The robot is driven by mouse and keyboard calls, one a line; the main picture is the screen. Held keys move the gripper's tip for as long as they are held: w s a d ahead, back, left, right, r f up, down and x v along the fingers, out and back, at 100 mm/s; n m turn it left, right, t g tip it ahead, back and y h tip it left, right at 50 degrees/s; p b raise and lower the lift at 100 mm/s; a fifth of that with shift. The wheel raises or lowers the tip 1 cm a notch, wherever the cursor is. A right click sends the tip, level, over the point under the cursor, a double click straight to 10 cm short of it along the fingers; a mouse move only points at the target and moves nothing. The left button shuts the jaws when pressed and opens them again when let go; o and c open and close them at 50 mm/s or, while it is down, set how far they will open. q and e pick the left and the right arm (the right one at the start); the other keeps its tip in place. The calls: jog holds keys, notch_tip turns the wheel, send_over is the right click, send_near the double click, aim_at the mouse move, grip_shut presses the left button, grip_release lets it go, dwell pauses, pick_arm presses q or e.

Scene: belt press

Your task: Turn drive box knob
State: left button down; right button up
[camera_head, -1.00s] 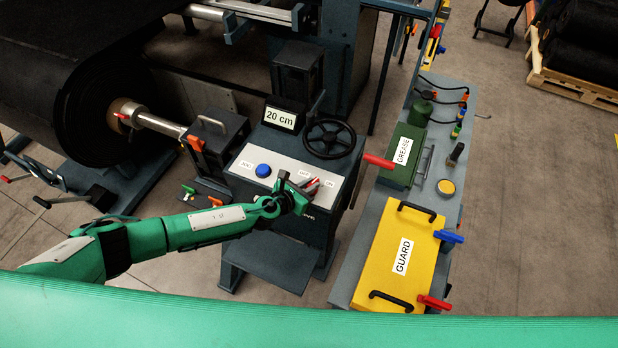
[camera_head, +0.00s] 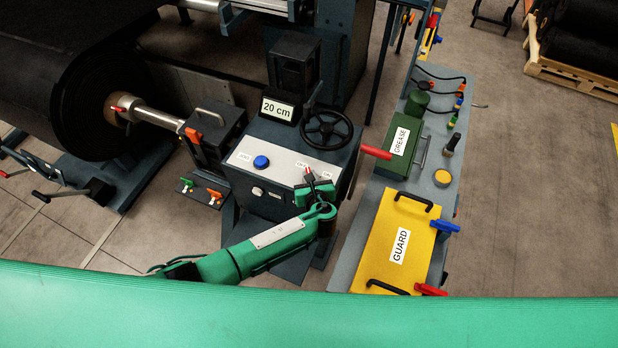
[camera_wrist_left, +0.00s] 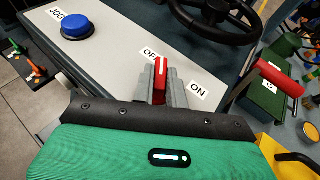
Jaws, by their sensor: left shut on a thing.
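The drive box (camera_head: 285,165) stands in the middle of the head view with a light sloped panel. Its red knob (camera_wrist_left: 160,78) sits between the OFF and ON labels in the left wrist view. The white mark on the knob points up toward the OFF side. My left gripper (camera_wrist_left: 161,88) is shut on the knob, with a grey finger on each side. In the head view the left gripper (camera_head: 312,182) covers most of the knob and part of the panel. My right gripper is not in view.
A blue JOG button (camera_head: 261,162) lies left of the knob. A black handwheel (camera_head: 327,129) and a 20 cm display (camera_head: 278,110) are behind it. A bench (camera_head: 362,240) with a yellow guard (camera_head: 384,262) and green grease box (camera_head: 398,158) stands to the right.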

pick_arm(q)
jog(key=shift+w+r+n+g+y+b, duration=0.15)
jog(key=shift+n+g+y+b, duration=0.2)
jog(key=shift+n+y, duration=0.85)
jog(key=c, duration=1.4)
grip_release()
jog(key=shift+c, duration=0.2)
jog(key=shift+d, duration=0.1)
jog(key=shift+s+d, duration=0.15)
jog(key=shift+s, duration=0.25)
jog(key=b+v, duration=0.3)
jog(key=v, duration=1)
jog(key=shift+b, duration=0.4)
